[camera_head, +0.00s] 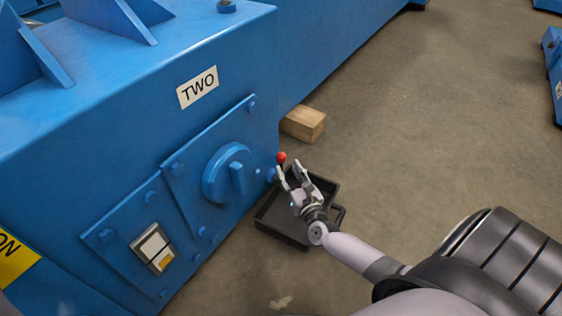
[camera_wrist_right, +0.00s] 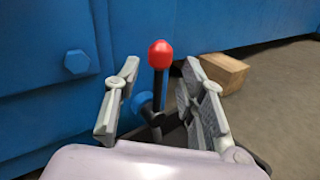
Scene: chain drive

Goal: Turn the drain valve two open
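The drain valve two is a small valve low on the blue machine's corner, with a dark upright lever and a red knob (camera_head: 281,157). In the right wrist view the red knob (camera_wrist_right: 160,54) tops the dark lever, with a blue fitting below it. My right gripper (camera_head: 288,174) is open at the valve. In the right wrist view the two fingers of my right gripper (camera_wrist_right: 158,95) stand apart on either side of the lever, with gaps visible on both sides. The lever's lower end is partly hidden by the gripper. My left gripper is out of view.
A black drip tray (camera_head: 279,229) lies on the floor below the valve. A wooden block (camera_head: 303,123) sits beyond it against the machine. The blue machine with its "TWO" label (camera_head: 198,87) and round cover (camera_head: 226,172) fills the left. Concrete floor to the right is open.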

